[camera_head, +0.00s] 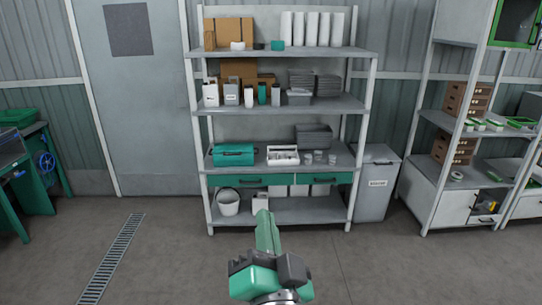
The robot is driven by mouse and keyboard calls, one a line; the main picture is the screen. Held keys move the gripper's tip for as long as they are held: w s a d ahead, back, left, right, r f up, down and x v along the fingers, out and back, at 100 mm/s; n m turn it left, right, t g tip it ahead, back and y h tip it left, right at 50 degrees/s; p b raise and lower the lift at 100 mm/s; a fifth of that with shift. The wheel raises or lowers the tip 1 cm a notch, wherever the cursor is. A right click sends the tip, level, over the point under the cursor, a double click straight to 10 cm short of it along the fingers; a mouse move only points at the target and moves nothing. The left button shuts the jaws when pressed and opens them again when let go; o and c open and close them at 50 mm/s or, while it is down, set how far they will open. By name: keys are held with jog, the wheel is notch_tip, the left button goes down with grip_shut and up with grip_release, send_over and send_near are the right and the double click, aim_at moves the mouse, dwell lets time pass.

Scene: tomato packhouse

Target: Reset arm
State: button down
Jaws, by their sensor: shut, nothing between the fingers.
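My arm (268,262) rises from the bottom centre of the picture, with green and dark grey parts. Its long green link (266,232) points away from me toward the storage rack (285,105). The link ends, in the picture, in front of the rack's bottom shelf. I cannot make out any gripper fingers at its end. No object shows in the arm's hold.
The rack holds boxes, white rolls, a teal case (233,154) and a white bucket (228,202). A grey bin (376,183) stands to its right. Another shelf unit (430,195) is at right, a green bench (35,170) at left. The floor (170,255) around the arm looks clear.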

jog(key=s+r+n+t+h, duration=0.2)
jog(key=s+r+n+t, duration=0.35)
jog(key=s+r, duration=0.85)
notch_tip(320, 180, up, 28)
jog(key=s+n+g+p, duration=0.1)
jog(key=p, duration=2.6)
jog(key=shift+s+d+r+n+g, duration=0.2)
jog(key=shift+n+g, duration=0.15)
